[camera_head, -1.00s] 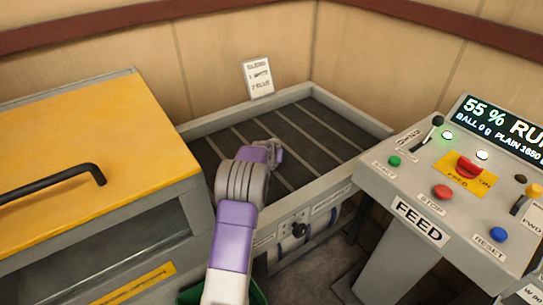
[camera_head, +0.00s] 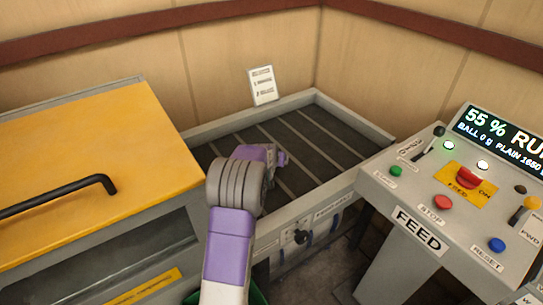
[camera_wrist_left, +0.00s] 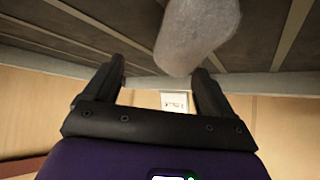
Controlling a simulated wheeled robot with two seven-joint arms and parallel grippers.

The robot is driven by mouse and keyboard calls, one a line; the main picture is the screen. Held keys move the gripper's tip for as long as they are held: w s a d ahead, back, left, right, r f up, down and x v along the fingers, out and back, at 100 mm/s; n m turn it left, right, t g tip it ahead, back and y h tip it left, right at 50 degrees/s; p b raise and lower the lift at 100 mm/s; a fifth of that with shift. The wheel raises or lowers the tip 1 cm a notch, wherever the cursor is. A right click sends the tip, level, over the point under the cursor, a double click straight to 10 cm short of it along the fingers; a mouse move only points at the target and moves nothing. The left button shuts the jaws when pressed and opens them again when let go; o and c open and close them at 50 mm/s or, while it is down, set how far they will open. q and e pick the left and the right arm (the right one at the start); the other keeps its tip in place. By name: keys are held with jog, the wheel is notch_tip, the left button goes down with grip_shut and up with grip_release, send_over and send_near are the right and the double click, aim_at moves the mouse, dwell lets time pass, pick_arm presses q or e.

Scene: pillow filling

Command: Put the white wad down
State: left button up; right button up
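The white wad (camera_wrist_left: 195,38) shows in the left wrist view, pale and rounded, against the dark slatted bed (camera_wrist_left: 265,35). It lies by the fingertips, nearer the right-hand finger in that picture. My left gripper (camera_wrist_left: 160,72) has its fingers spread wide, with a clear gap between the left-hand finger and the wad. I cannot tell whether the wad touches the bed or the other finger. In the head view my left gripper (camera_head: 280,159) is over the slatted bed (camera_head: 315,135), mostly hidden by my own wrist. The wad is not visible there. My right gripper is not in view.
A yellow-lidded box (camera_head: 90,155) with a black handle stands left of the bed. A FEED control panel (camera_head: 435,205) stands at the right. A small placard (camera_head: 263,86) leans at the back wall. Raised grey rims edge the bed; its far right part is clear.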

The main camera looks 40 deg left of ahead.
pick_arm(q)
jog(key=p+v, duration=0.1)
jog(key=v, duration=0.4)
jog(key=shift+s+d+r, duration=0.15)
jog(key=shift+s+r, duration=0.05)
jog(key=shift+r, duration=0.05)
dwell(4.0)
